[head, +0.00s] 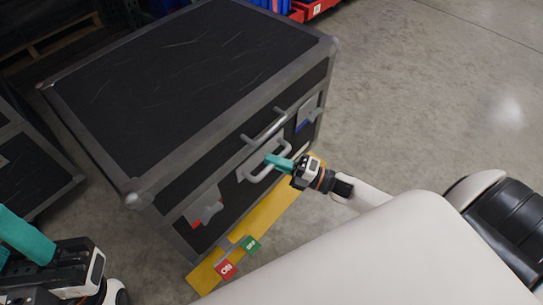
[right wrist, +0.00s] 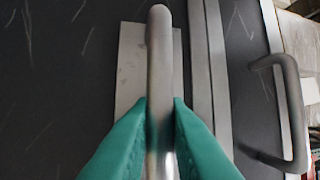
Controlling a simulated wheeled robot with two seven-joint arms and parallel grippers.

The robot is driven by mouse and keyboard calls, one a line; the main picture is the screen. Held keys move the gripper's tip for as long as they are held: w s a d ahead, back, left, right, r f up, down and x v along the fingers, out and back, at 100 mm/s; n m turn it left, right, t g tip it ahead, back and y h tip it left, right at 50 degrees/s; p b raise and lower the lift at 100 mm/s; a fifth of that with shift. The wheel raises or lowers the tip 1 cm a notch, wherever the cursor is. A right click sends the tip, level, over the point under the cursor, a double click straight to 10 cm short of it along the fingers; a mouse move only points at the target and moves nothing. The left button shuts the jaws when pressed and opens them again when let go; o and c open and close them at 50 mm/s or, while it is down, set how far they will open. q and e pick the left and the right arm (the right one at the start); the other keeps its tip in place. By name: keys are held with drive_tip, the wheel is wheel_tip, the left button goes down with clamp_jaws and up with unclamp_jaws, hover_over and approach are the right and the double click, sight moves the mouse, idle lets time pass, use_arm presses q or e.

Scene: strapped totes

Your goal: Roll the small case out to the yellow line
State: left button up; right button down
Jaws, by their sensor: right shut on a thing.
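The case (head: 190,60), black with grey metal edges, stands on the floor at the left and centre of the head view. The yellow line (head: 268,212) runs along the floor at its front lower edge; the case hides part of it. My right gripper (head: 271,160) is shut on the lower grey front handle (head: 262,176). In the right wrist view its teal fingers lie on both sides of the handle bar (right wrist: 159,60). My left gripper (head: 25,238) is at the lower left, apart from the case; its opening cannot be made out.
A second handle (head: 263,126) sits higher on the case. Another dark case (head: 30,165) stands at the left. A red and blue object (head: 305,9) is behind. The concrete floor (head: 420,100) at right is clear.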

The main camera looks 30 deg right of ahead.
drive_tip(key=shift+f, duration=0.1)
drive_tip(key=c, duration=1.4)
unclamp_jaws()
drive_tip(key=p+v, duration=0.2)
drive_tip(key=v, duration=1)
